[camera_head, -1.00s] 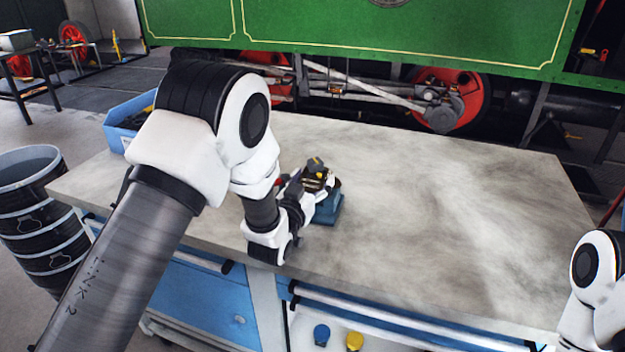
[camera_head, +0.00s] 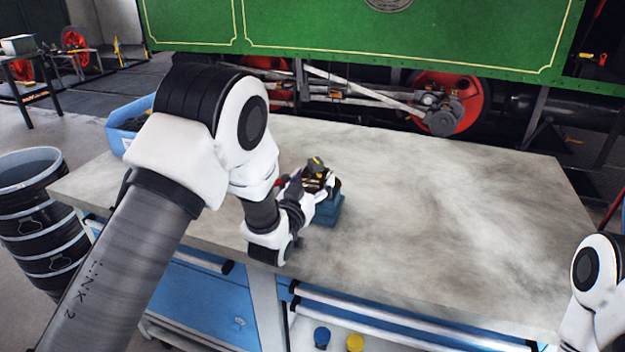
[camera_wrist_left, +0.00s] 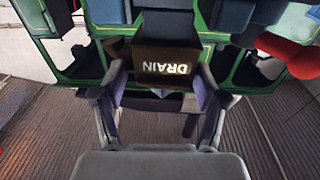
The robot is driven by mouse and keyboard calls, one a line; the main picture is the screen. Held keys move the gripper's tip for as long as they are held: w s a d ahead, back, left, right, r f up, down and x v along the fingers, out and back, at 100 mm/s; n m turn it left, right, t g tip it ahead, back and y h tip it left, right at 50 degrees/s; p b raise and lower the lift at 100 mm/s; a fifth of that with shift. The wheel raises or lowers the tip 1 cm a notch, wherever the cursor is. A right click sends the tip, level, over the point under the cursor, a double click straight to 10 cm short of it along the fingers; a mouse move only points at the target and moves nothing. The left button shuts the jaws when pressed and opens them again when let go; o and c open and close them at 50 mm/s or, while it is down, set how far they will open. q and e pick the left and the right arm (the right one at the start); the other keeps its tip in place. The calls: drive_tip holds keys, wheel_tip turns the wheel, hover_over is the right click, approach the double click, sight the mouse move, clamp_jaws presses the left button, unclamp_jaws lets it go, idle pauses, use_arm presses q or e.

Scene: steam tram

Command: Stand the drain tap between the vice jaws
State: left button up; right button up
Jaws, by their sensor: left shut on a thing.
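The drain tap shows in the left wrist view as a dark brown block with upside-down white DRAIN lettering (camera_wrist_left: 167,66). In the head view the tap (camera_head: 317,166) is a small dark piece with a yellow mark on top, over the blue vice (camera_head: 328,212) on the bench. My left gripper (camera_head: 312,186) is shut on the tap; its fingers flank the block in the left wrist view (camera_wrist_left: 160,92). The arm and gripper hide much of the vice, so I cannot tell whether the tap's lower end touches or sits between the jaws. My right gripper is out of view.
The grey bench top (camera_head: 440,220) is clear right of the vice. A blue bin (camera_head: 122,138) stands at its back left. Dark barrels (camera_head: 40,225) stand on the floor at left. The green tram (camera_head: 330,25) is behind the bench.

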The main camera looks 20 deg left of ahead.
sight(312, 164)
use_arm(q)
drive_tip(key=f, duration=0.2)
drive_tip(key=shift+s+f+g, duration=0.25)
drive_tip(key=shift+f+g, duration=0.05)
drive_tip(key=shift+f, duration=0.1)
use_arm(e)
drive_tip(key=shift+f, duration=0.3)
use_arm(q)
drive_tip(key=o, duration=1.7)
drive_tip(key=shift+f, duration=0.1)
drive_tip(key=shift+w+r+p, duration=0.25)
drive_tip(key=shift+r+p, duration=0.25)
drive_tip(key=shift+w+r+p, duration=0.2)
drive_tip(key=shift+r+p, duration=0.3)
drive_tip(key=shift+w+a+r+p, duration=0.4)
drive_tip(key=shift+w+r+p, duration=0.2)
drive_tip(key=shift+r+p, duration=0.2)
drive_tip(key=r, duration=0.1)
drive_tip(key=r+p, duration=0.1)
drive_tip(key=r, duration=0.1)
drive_tip(key=shift+s+d+r, duration=0.1)
drive_tip(key=shift+s+d, duration=0.05)
drive_tip(key=shift+s, duration=0.05)
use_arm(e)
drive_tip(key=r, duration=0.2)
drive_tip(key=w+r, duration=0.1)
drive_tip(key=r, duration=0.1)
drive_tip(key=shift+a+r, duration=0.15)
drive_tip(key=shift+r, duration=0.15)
